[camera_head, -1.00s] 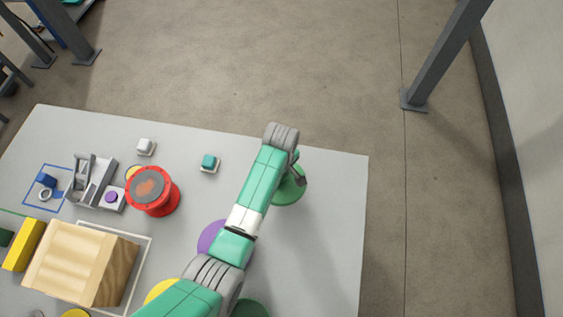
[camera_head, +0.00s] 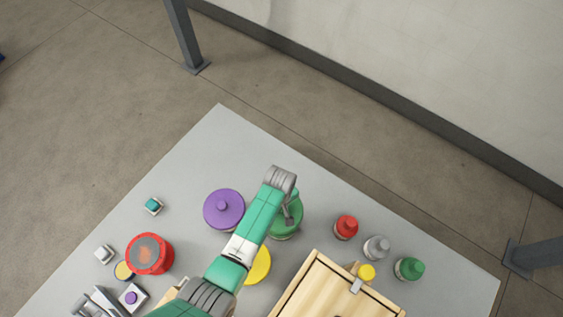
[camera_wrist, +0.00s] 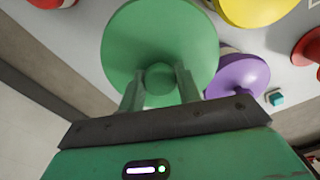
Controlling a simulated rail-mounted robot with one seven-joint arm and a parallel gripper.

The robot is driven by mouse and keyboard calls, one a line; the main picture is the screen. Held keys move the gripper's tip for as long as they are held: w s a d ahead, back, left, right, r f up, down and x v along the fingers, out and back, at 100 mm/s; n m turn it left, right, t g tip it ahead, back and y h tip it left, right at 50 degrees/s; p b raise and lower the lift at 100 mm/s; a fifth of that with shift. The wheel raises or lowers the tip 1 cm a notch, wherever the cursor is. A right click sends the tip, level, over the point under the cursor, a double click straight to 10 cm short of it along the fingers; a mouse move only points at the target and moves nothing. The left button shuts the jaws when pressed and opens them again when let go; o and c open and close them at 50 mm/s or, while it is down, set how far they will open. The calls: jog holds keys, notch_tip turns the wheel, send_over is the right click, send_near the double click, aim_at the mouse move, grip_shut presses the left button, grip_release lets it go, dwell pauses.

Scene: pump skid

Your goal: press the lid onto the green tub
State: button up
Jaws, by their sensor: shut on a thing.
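The green lid (camera_head: 283,222) is a round disc with a knob, under my gripper (camera_head: 291,212) and right of the purple-lidded tub. In the wrist view the lid (camera_wrist: 160,35) faces the camera, and my gripper (camera_wrist: 160,84) is shut on its knob (camera_wrist: 160,77). A pale rim of the green tub (camera_head: 284,237) shows just below the lid's edge in the head view. The lid hides nearly all of the tub. I cannot tell whether the lid is seated or slightly above it.
A purple-lidded tub (camera_head: 223,210) stands to the left and a yellow lid (camera_head: 259,266) below, partly behind my arm. A red jar (camera_head: 346,226), grey jar (camera_head: 376,247) and wooden box (camera_head: 325,290) are to the right. A red spool (camera_head: 149,253) is at left.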

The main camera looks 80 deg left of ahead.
jog(key=shift+d+r, duration=0.1)
jog(key=shift+d, duration=0.15)
jog(key=shift+w, duration=0.1)
jog(key=shift+w+a+f+b, duration=0.1)
jog(key=shift+a+f+b, duration=0.1)
jog(key=shift+f+b, duration=0.1)
notch_tip(320, 180, down, 4)
jog(key=b, duration=0.4)
jog(key=shift+f+b, duration=0.75)
jog(key=shift+f, duration=0.15)
jog(key=shift+p, duration=0.35)
jog(key=shift+f, duration=0.2)
dwell(1.1)
